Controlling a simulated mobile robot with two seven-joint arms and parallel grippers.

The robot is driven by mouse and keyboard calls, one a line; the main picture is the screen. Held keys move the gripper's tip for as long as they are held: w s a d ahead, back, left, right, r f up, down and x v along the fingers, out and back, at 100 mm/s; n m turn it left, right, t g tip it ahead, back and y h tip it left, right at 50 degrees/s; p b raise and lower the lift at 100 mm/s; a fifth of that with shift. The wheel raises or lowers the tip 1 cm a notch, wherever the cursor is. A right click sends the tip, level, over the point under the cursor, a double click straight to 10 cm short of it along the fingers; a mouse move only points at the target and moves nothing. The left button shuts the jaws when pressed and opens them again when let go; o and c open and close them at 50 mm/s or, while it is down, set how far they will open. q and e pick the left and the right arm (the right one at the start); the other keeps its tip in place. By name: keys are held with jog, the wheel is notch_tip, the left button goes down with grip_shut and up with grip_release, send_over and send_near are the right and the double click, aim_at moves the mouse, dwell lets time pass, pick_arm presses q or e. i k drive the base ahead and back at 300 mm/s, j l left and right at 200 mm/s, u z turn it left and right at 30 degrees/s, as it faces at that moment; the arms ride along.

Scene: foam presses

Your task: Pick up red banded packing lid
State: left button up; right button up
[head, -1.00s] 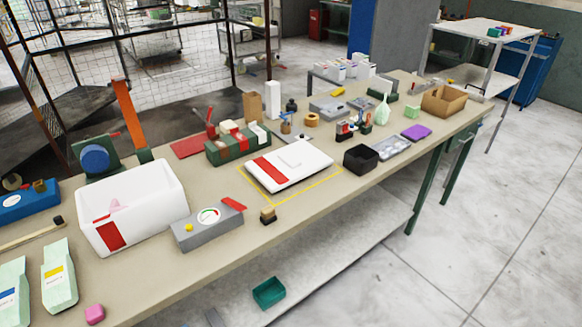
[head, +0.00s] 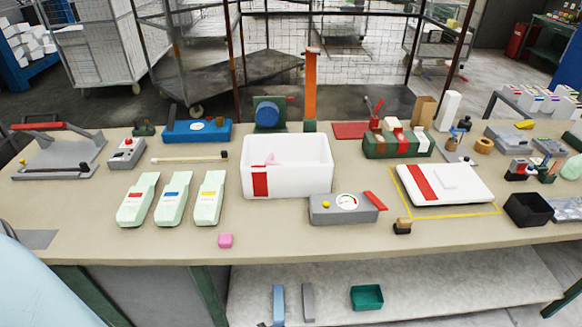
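The packing lid (head: 460,186) is a flat white slab with a red band across its left part and a raised block on top. It lies on the table inside a yellow outlined rectangle, at the right in the head view. A white open box (head: 288,183) with a red band on its front stands left of the lid, with something pink inside. Neither of my grippers is in view, and nothing touches the lid.
A grey gauge box (head: 343,208) with a red lever stands between box and lid. A small stamp (head: 402,226) and a black bin (head: 528,210) sit near the lid's front. A green crate (head: 398,146) is behind it. Pale green bottles (head: 172,200) lie left. The front table strip is mostly clear.

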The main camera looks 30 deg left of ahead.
aim_at(434, 184)
jog(key=i+l+u, duration=0.1)
jog(key=u, duration=0.3)
jog(key=l+u, duration=0.2)
jog(key=u, duration=0.25)
jog(key=l+u, duration=0.2)
jog(key=u, duration=0.2)
jog(key=l+u, duration=0.4)
jog(key=l, duration=0.7)
